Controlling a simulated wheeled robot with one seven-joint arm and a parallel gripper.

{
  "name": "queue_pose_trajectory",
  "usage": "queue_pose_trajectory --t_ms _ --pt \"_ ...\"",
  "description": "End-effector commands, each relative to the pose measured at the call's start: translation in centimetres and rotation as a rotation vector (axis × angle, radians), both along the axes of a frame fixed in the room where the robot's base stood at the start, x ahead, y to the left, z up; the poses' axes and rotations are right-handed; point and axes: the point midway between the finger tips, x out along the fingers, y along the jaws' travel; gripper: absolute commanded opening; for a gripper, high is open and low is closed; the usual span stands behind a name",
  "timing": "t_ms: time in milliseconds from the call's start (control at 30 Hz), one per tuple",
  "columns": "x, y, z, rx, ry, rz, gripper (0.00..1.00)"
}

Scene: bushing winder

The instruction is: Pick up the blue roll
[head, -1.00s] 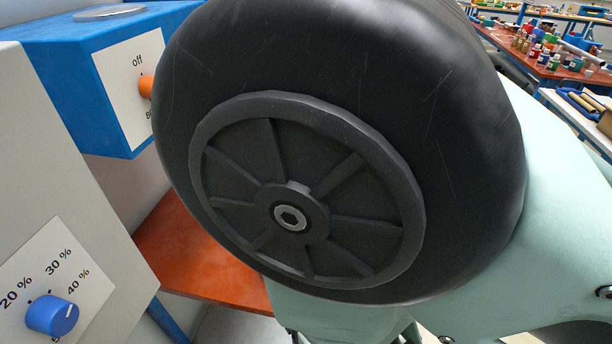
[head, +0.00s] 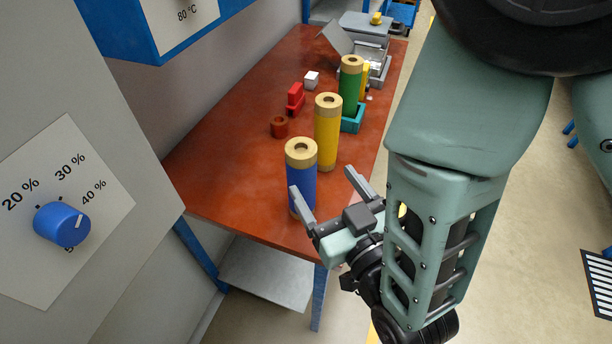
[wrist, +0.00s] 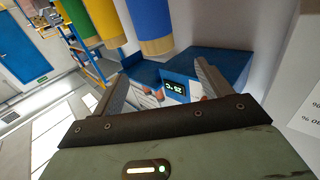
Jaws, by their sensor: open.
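The blue roll (head: 301,180) stands upright at the near end of the red-brown table (head: 228,183), with a tan core showing at its top. It also shows in the wrist view (wrist: 151,22), at the upper middle beyond the fingers. My gripper (head: 328,188) is open and empty in the head view, beside the blue roll on its right and near side. One finger overlaps the roll's lower part in the picture; I cannot tell whether they touch. The wrist view shows the two fingers (wrist: 160,85) spread apart with nothing between them.
A yellow roll (head: 327,135) and a green roll (head: 350,88) stand behind the blue one, the green one by a teal holder (head: 352,122). Red blocks (head: 295,98), a brown ring (head: 279,126) and a white cube (head: 311,80) lie left.

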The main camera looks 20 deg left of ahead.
Motion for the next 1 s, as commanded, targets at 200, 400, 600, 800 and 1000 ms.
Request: queue_pose_trajectory --t_ms 200,400,600,800,1000 --pt "0.7 0.7 -0.7 0.003 -0.001 -0.003 0.77" --pt "1.3 1.1 -0.7 0.004 0.000 -0.004 0.77" --pt "1.6 1.4 -0.6 0.002 0.001 -0.002 0.77" --pt "3.5 3.0 0.2 -0.001 0.001 -0.003 0.77" --pt "5.1 4.5 0.0 -0.002 0.002 -0.002 0.77"
